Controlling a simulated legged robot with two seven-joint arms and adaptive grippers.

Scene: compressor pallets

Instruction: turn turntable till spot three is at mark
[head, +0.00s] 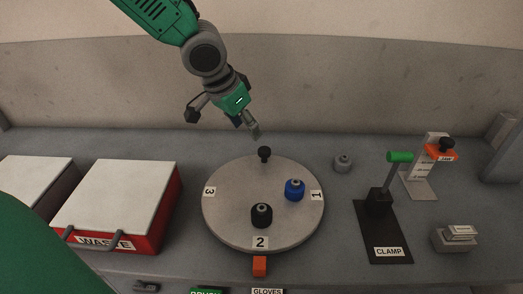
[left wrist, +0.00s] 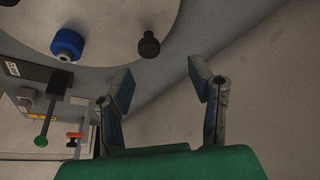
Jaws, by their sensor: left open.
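The round grey turntable (head: 235,225) lies on the bench, with labels 1 (head: 316,195), 2 (head: 260,242) and 3 (head: 210,191). Label 2 is at the front, by the orange mark (head: 260,266); label 3 is at the left and label 1 at the right. A black knob (head: 264,154) stands at the turntable's back edge and also shows in the left wrist view (left wrist: 149,45). A blue compressor-like part (head: 294,189) and a black one (head: 262,215) stand on the turntable. My left gripper (head: 254,132) is open and empty, above and behind the knob. My right gripper is not seen.
A red WASTE bin (head: 165,210) with a white lid stands left of the turntable. To the right are a grey part (head: 342,162), a CLAMP (head: 380,205) with a green handle, an orange-tagged stand (head: 419,170) and a small grey block (head: 454,239). The wall rises behind.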

